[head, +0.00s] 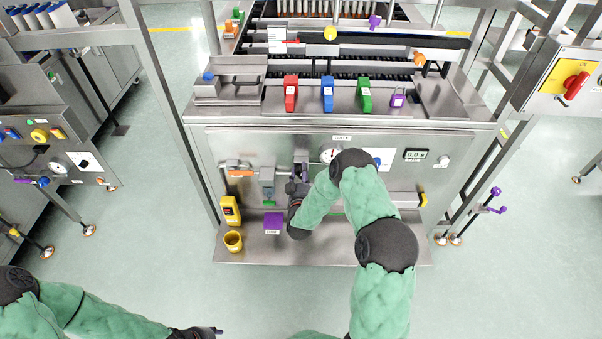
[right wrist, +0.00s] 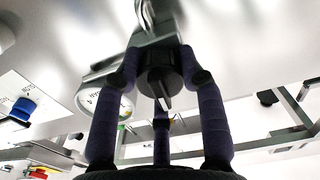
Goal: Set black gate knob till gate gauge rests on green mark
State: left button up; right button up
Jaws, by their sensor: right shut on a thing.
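The black gate knob (right wrist: 160,75) sits between the fingers of my right gripper (right wrist: 160,92) in the right wrist view. The fingers are shut around it. In the head view my right gripper (head: 298,180) is at the front panel of the machine, and the knob is mostly hidden by it. A round white gauge (head: 328,155) is just right of the gripper, partly covered by my arm. It also shows tilted in the right wrist view (right wrist: 100,106), with a green patch at its edge; the needle's reading cannot be told. My left gripper (head: 208,332) is low at the bottom edge, away from the panel.
A blue knob (right wrist: 22,108) is beside the gauge. A purple block (head: 273,223), yellow cup (head: 233,241) and yellow handheld device (head: 230,210) are at the lower left. Red, blue and green blocks stand above.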

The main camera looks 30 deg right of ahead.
jog(key=shift+w+r+n, duration=0.15)
jog(key=shift+r+n, duration=0.15)
jog(key=o, duration=1.1)
jog(key=shift+o, duration=0.2)
jog(key=shift+f, duration=0.1)
jog(key=shift+s+a, duration=0.15)
jog(key=shift+s, duration=0.15)
jog(key=v, duration=1.1)
jog(key=shift+s, duration=0.2)
